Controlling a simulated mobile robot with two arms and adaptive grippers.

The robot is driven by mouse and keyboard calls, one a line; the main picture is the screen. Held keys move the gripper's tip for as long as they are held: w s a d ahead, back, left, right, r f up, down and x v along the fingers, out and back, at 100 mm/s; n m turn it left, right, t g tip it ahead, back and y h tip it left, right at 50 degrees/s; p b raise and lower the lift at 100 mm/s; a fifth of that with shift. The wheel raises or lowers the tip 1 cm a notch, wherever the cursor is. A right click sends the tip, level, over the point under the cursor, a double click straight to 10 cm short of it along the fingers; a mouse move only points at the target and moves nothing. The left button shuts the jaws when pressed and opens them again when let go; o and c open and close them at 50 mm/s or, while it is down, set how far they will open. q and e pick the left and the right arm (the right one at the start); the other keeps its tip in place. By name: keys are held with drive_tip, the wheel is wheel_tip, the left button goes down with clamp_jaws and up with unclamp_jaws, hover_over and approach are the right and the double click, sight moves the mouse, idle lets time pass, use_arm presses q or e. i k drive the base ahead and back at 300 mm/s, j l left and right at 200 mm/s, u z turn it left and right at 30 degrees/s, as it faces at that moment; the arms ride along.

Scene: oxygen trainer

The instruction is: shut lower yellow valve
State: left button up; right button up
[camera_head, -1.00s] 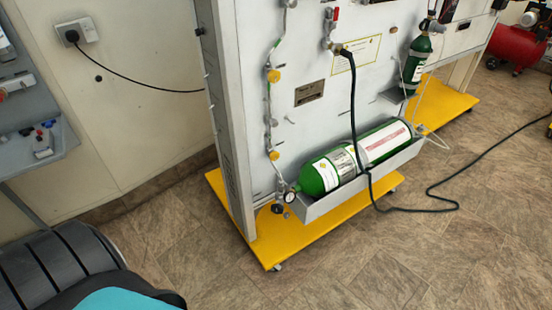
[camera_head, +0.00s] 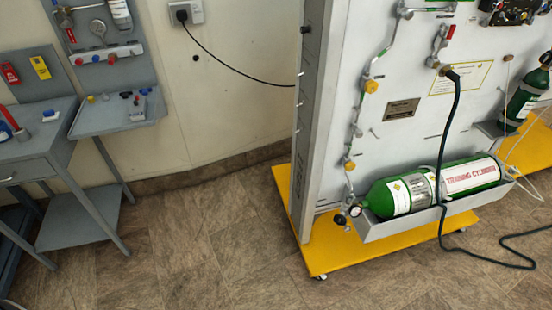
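The lower yellow valve (camera_head: 349,165) is a small round knob on the pipe running down the left part of the white trainer panel (camera_head: 420,130). It sits just above and left of the large green cylinder. The upper yellow valve (camera_head: 370,86) is on the same pipe, higher up. I cannot tell from this distance whether either valve is open or shut. Neither of my grippers is in view.
The green training cylinder (camera_head: 460,178) lies in a grey trough on the panel's yellow wheeled base (camera_head: 340,258). A black hose (camera_head: 442,150) hangs from the panel to the floor. Grey workbenches (camera_head: 50,150) stand at left. The floor between is clear.

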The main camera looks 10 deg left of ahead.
sight(350, 167)
drive_tip(key=i+l+u, duration=0.1)
drive_tip(key=l+u, duration=0.2)
drive_tip(key=u, duration=0.15)
drive_tip(key=l+u, duration=0.35)
drive_tip(key=u, duration=0.15)
drive_tip(key=l+u, duration=0.7)
drive_tip(key=u, duration=0.2)
drive_tip(key=k+l+u, duration=0.15)
drive_tip(key=l+u, duration=0.15)
drive_tip(key=u, duration=0.15)
